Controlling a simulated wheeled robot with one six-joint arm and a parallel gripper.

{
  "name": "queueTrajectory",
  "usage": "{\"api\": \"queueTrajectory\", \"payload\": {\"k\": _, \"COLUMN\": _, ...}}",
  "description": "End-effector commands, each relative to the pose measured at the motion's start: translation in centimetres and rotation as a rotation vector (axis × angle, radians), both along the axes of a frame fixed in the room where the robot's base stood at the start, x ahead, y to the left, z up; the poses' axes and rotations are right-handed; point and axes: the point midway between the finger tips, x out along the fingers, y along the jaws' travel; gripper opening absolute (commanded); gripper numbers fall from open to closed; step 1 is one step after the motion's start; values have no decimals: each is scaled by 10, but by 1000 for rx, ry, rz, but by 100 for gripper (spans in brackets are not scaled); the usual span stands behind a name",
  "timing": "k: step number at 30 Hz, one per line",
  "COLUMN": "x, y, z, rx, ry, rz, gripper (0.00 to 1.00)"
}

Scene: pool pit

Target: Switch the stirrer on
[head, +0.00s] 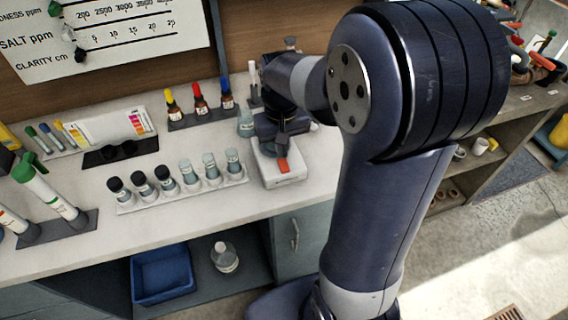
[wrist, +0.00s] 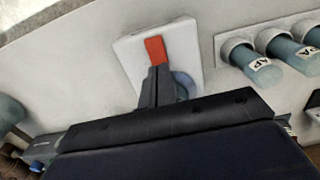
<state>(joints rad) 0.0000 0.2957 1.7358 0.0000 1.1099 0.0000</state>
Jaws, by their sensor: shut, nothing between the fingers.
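The stirrer (head: 288,181) is a small white box on the bench in the head view. It also shows in the wrist view (wrist: 130,50). An orange-red switch (head: 283,166) lies on its top near the front edge, and the wrist view shows this switch (wrist: 155,50) at the fingertips. My gripper (head: 281,152) points down over the stirrer, its fingers together and empty. In the wrist view my gripper (wrist: 160,72) meets the switch's near end; I cannot tell whether they touch. A bluish round thing (wrist: 186,84) is partly hidden behind the fingers.
A white rack (head: 182,198) of several capped vials stands close left of the stirrer. Dropper bottles (head: 201,104) stand behind, and a bluish beaker (head: 245,123) is beside my gripper. The bench front edge is just before the stirrer. A blue bin (head: 163,272) sits below.

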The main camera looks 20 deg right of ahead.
Motion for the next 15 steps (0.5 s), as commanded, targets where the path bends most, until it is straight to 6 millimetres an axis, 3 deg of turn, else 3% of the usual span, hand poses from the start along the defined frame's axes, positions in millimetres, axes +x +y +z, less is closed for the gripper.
{"api": "queueTrajectory", "payload": {"k": 15, "x": 0, "y": 0, "z": -9, "rx": 0, "ry": 0, "rz": 0, "gripper": 0}}
